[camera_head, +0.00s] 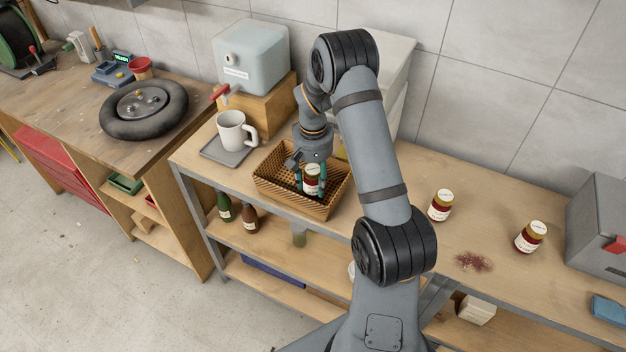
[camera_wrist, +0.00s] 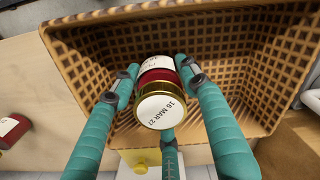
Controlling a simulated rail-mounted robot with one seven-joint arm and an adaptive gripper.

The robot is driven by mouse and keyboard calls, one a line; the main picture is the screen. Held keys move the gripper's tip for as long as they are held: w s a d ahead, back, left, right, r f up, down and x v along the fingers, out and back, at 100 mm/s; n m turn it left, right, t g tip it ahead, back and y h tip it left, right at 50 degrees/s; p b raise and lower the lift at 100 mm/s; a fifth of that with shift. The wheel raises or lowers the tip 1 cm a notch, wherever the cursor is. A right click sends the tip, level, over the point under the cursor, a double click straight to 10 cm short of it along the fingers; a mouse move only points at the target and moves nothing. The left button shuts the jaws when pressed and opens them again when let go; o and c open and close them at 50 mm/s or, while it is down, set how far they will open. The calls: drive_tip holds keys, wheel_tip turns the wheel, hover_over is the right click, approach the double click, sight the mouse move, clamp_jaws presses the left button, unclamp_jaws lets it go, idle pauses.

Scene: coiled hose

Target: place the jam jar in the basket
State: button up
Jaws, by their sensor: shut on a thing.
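A jam jar (camera_head: 311,181) with dark red contents, a white label and a gold lid is held in my gripper (camera_head: 312,178). In the wrist view the jar (camera_wrist: 157,76) sits between the teal fingers of my gripper (camera_wrist: 158,85), its lid reading "16 MAR 27". The woven brown basket (camera_head: 290,203) stands on the shelf top, and it also fills much of the wrist view (camera_wrist: 245,60). My gripper is over the basket's opening, with the jar at or inside it. I cannot tell whether the jar touches the basket floor.
Two more jam jars, one nearer (camera_head: 440,205) and one farther right (camera_head: 531,236), stand on the shelf top, with a dark red spill (camera_head: 473,262) between them. A white mug (camera_head: 234,131) on a grey tray (camera_head: 222,152) stands left of the basket. A grey box (camera_head: 600,225) is at right.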

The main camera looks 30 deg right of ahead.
drive_tip(key=shift+f, duration=0.15)
drive_tip(key=o, duration=1.5)
wheel_tip(320, 180, up, 12)
drive_tip(key=shift+r+b, duration=0.2)
drive_tip(key=shift+b, duration=0.95)
